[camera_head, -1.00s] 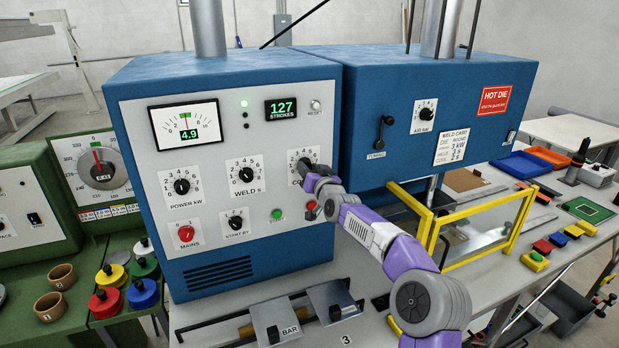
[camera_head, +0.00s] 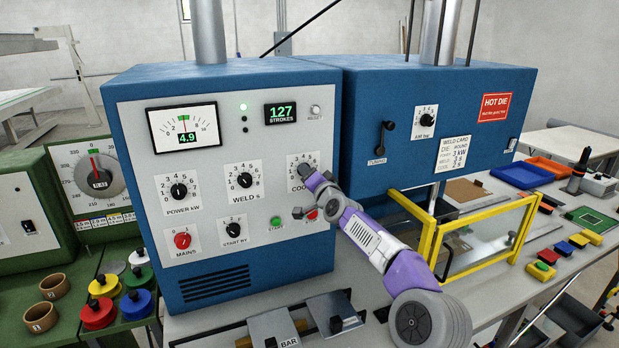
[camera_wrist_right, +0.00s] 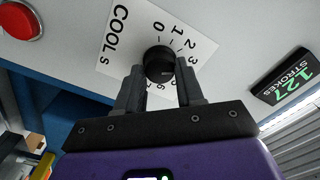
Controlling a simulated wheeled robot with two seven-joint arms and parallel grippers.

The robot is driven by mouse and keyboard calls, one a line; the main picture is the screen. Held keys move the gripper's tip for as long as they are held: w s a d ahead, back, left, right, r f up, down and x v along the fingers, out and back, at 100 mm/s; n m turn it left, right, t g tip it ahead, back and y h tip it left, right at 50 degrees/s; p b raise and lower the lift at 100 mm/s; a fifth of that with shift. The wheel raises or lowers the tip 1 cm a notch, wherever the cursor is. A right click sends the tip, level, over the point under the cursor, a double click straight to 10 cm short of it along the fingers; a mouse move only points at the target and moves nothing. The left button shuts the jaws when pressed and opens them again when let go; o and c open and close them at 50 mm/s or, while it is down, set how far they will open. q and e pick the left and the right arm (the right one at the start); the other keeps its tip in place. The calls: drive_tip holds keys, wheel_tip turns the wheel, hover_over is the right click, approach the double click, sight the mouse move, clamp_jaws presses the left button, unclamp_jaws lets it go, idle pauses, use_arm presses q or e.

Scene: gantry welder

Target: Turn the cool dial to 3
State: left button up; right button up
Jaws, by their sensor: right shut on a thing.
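The cool dial (camera_wrist_right: 158,62) is a black knob on a white plate marked COOL s, at the right of the blue welder's front panel. In the right wrist view my right gripper (camera_wrist_right: 160,80) is shut on the knob, one finger on each side. Numbers 0 to 3 show beside the knob; others are partly covered by the fingers. The pointer's setting cannot be told clearly. In the head view the COOL plate (camera_head: 298,166) is partly hidden behind my right gripper (camera_head: 308,168). My left gripper is not in view.
The WELD dial (camera_head: 244,181) and POWER dial (camera_head: 178,192) sit left of the cool dial. Green start (camera_head: 277,223) and red stop (camera_head: 311,215) buttons lie below it, close under my arm. A yellow guard frame (camera_head: 484,212) stands right of my forearm.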

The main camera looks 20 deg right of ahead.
idle(0.3)
drive_tip(key=o, duration=1)
drive_tip(key=shift+o, duration=0.2)
drive_tip(key=s+b, duration=0.3)
drive_tip(key=s, duration=0.4)
drive_tip(key=shift+s+a+b, duration=0.25)
drive_tip(key=shift+s+b, duration=0.05)
drive_tip(key=shift+b, duration=0.1)
